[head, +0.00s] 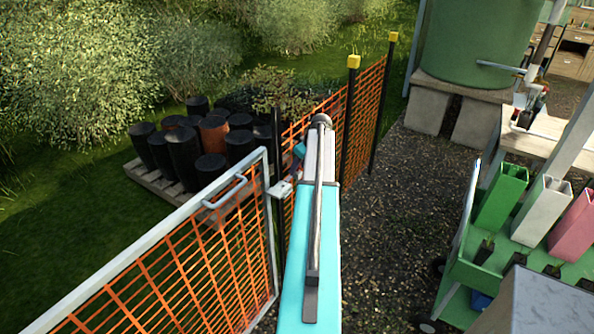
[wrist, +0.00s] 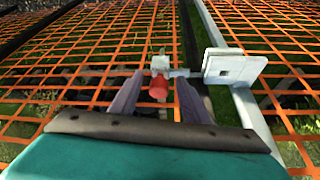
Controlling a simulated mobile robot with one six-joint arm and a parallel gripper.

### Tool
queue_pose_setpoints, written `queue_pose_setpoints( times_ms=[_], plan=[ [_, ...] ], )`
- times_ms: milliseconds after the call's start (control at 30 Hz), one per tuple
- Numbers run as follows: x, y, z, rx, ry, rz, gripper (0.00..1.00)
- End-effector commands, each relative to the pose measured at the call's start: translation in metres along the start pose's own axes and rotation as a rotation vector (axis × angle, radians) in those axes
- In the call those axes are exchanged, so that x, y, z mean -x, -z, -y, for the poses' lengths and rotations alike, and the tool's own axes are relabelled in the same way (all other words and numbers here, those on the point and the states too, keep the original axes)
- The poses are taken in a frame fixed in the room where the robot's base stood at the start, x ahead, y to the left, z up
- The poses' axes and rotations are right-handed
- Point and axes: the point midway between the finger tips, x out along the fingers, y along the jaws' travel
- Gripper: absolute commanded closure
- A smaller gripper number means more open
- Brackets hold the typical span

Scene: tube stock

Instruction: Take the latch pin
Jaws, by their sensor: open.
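The latch pin (wrist: 158,88) shows its red end in the wrist view, in front of a small white block (wrist: 160,62) on the latch. The pale latch plate (wrist: 236,68) stands to its right, on the gate's frame. My gripper (wrist: 157,82) is open, with one dark finger left of the red end and one right of it. Gaps show on both sides; I cannot tell how deep the pin sits between the fingers. In the head view the latch (head: 283,188) shows left of my arm, which hides most of my gripper. The pin cannot be made out there.
The orange-mesh gate (head: 190,262) has a grey frame and handle (head: 225,192). Mesh fence on black posts (head: 348,125) continues behind. Black pots (head: 185,160) stand on a pallet beyond. A green cart (head: 478,275) with bins stands right; gravel (head: 400,195) between is clear.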

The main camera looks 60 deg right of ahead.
Motion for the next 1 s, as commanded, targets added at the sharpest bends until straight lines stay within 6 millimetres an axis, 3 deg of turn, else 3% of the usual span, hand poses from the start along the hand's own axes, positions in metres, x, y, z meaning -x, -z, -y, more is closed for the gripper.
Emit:
queue_pose_setpoints(
  times_ms=[367,600,1000],
  plan=[
    [0.0005,-0.0004,-0.0004,-0.001,0.0,0.0,0.59],
    [0.0006,-0.0005,-0.0007,-0.001,-0.001,0.0,0.99],
    [0.0032,0.0007,-0.0011,-0.001,-0.001,-0.001,1.0]
  ],
)
